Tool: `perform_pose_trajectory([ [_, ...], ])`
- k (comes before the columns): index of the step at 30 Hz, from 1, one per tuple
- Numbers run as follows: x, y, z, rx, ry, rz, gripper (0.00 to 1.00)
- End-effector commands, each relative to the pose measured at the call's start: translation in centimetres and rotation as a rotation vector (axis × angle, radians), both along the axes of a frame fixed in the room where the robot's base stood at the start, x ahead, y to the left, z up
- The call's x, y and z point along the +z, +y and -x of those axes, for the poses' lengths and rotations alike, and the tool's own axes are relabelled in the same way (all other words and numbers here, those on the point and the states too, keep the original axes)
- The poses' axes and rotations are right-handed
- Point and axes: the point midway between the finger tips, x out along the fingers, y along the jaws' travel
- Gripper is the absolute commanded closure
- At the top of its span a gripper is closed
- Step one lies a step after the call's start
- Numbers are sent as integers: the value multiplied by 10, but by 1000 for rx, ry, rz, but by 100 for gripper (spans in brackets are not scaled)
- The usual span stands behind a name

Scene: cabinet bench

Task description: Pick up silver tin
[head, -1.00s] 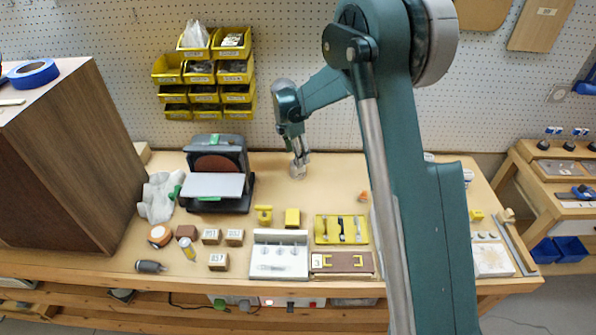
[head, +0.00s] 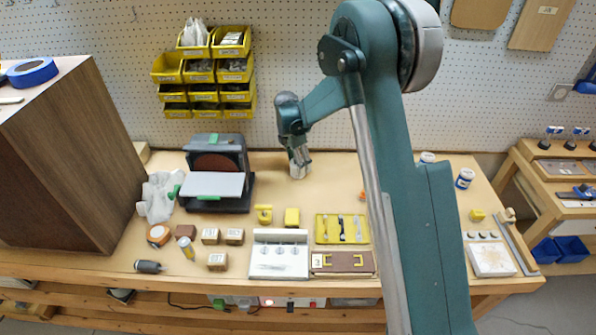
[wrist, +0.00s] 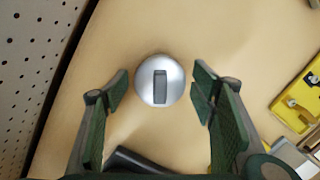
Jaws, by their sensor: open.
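The silver tin (wrist: 146,82) shows in the wrist view as a round, shiny silver top with a dark grey bar across its middle. My gripper (wrist: 162,86) is open, with one green finger on each side of the tin and a visible gap to it on both sides. In the head view my gripper (head: 297,156) points down at the back of the bench. The tin (head: 298,173) is just below it there, small and partly hidden by the fingers. I cannot tell the exact height of the fingertips over the tin.
A dark machine with a round disc (head: 218,165) stands left of the tin. The pegboard wall (head: 300,80) is close behind. A yellow tray of tools (head: 342,229) lies in front to the right. The bench around the tin is bare.

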Motion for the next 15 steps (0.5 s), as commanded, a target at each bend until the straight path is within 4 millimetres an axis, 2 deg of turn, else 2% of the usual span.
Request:
perform_pose_trajectory([
  [6, -19, -2, -2, 0, 0, 0, 44],
  [15, -21, -2, -2, 0, 0, 0, 44],
])
